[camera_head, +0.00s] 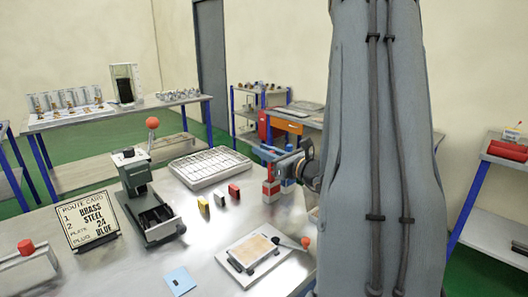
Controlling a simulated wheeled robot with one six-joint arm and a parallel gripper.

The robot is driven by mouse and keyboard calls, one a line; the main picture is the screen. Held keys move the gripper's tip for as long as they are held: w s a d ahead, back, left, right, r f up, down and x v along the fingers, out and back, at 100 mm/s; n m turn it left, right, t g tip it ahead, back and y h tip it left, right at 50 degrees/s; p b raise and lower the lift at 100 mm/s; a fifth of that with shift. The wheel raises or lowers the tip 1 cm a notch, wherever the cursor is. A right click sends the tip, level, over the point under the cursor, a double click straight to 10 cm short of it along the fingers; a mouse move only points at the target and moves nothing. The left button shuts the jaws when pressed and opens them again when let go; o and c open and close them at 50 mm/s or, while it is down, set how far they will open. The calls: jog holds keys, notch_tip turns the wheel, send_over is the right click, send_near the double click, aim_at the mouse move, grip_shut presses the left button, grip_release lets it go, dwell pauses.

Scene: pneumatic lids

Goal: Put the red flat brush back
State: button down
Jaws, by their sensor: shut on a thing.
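My gripper (279,166) is a dark shape at the left edge of my grey arm, above the right rear of the metal table. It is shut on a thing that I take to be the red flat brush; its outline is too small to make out. Just below the jaws are a red piece with a pale band (271,190) and a similar blue piece (288,186). I cannot tell whether they touch the jaws. My arm hides the area to the right.
A right-hand shelf holds a red roll (507,150).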

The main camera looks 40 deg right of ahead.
jog(key=c, duration=1.7)
grip_release()
jog(key=shift+o, duration=0.2)
jog(key=shift+r, duration=0.1)
jog(key=s+d+b, duration=0.1)
jog(key=s+b, duration=0.1)
jog(key=s, duration=1)
jog(key=shift+d, duration=0.35)
